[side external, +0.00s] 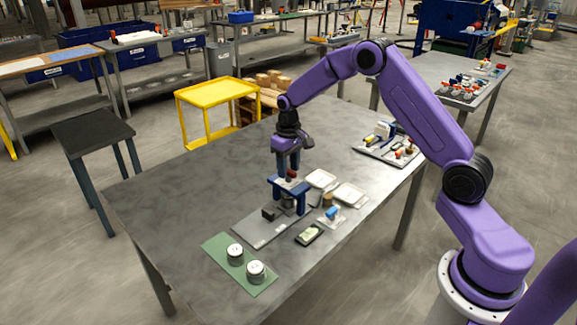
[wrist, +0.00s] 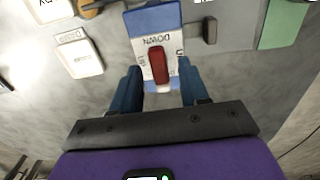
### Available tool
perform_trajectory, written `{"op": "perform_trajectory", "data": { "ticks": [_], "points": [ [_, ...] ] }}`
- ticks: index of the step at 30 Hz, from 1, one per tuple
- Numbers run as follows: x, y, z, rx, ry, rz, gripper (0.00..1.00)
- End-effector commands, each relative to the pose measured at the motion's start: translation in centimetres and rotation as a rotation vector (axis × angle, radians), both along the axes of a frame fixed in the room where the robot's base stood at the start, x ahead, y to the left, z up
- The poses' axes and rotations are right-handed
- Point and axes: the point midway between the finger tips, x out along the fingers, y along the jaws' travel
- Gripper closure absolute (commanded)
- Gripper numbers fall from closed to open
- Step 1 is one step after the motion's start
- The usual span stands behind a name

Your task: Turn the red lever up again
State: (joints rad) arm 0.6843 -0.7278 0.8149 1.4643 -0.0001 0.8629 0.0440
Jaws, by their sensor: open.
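The red lever (wrist: 159,66) sits on a white label plate (wrist: 146,44) on top of a blue press frame (side external: 274,188). The plate carries the word DOWN beside one end of the lever, and other lettering is partly hidden at its side. In the side view the red lever (side external: 292,174) shows small between my fingers. My gripper (side external: 289,165) points straight down over the press and is open. In the wrist view its two blue fingers (wrist: 158,72) stand either side of the lever, with gaps visible. The press's lower part is partly hidden.
A grey base plate (side external: 256,231) with a dark block (side external: 268,213) lies under the press. A green mat (side external: 219,246) holds two white-topped jars.

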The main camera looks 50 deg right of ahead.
Motion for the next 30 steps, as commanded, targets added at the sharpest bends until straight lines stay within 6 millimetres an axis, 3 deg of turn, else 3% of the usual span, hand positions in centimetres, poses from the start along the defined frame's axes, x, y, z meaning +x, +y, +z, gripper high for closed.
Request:
{"op": "perform_trajectory", "data": {
  "ticks": [7,11,12,23,30],
  "points": [
    [0.01,0.0,-0.04,0.0,-0.001,0.0,0.55],
    [0.01,0.0,-0.03,0.0,-0.001,0.0,0.98],
    [0.01,0.0,-0.02,0.0,-0.001,0.0,1.0],
    [0.02,0.02,0.01,0.0,-0.001,-0.039,1.0],
    [0.06,0.02,0.06,0.0,-0.002,-0.178,1.0]
  ]
}}
